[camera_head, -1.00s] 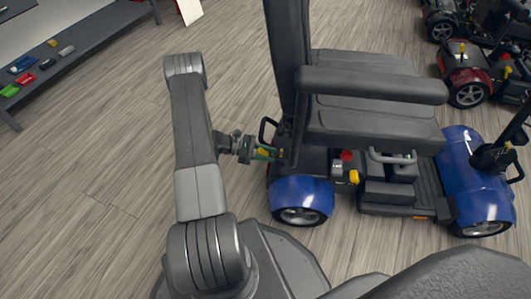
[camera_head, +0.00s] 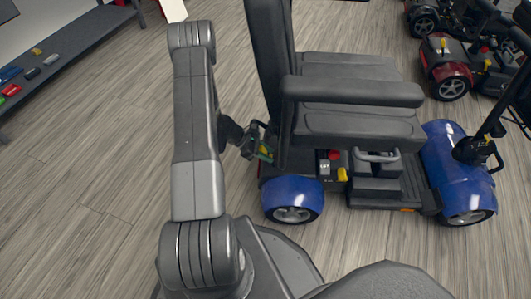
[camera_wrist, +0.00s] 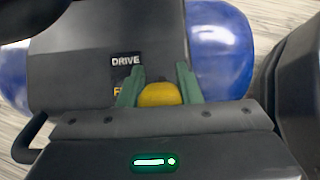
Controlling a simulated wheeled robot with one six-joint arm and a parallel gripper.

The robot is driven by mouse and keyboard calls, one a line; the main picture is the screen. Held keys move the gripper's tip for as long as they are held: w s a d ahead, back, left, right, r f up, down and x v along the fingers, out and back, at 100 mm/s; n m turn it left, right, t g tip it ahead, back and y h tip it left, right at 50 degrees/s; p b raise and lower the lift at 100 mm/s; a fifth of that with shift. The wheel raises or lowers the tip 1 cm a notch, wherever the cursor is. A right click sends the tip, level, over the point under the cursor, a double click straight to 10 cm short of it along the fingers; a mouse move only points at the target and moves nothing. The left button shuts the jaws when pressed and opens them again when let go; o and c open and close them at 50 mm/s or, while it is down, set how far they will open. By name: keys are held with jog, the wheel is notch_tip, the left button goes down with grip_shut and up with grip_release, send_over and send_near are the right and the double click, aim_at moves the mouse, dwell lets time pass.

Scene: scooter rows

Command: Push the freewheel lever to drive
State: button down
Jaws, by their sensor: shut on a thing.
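The yellow freewheel lever (camera_wrist: 159,94) shows in the wrist view at the rear of the blue scooter (camera_head: 292,190). My gripper (camera_wrist: 159,86) has its two green fingers on either side of the lever and is shut on it. A white DRIVE label (camera_wrist: 125,62) lies on the dark panel, up and left of the lever. A yellow label starting with F is level with the lever, mostly hidden behind the left finger. In the head view my gripper (camera_head: 264,152) is behind the seat, and the lever cannot be made out there.
The scooter's seat (camera_head: 350,125) and tall backrest (camera_head: 268,60) stand close to my gripper. More scooters (camera_head: 447,70) stand at the upper right. A dark shelf (camera_head: 65,65) with small objects is at the upper left. The floor on the left is clear.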

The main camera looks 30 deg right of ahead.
jog(key=shift+s, duration=0.1)
jog(key=c, duration=1)
grip_release()
jog(key=shift+d, duration=0.1)
jog(key=shift+c, duration=0.2)
jog(key=shift+r, duration=0.1)
jog(key=p+v, duration=0.3)
jog(key=v, duration=1)
jog(key=shift+a+r+p, duration=0.2)
jog(key=shift+a+p, duration=0.1)
jog(key=shift+p, duration=0.05)
jog(key=shift+f, duration=0.1)
jog(key=b+x, duration=0.3)
jog(key=x, duration=1)
jog(key=shift+d+f+b, duration=0.2)
jog(key=shift+f+b, duration=0.05)
jog(key=shift+b, duration=0.15)
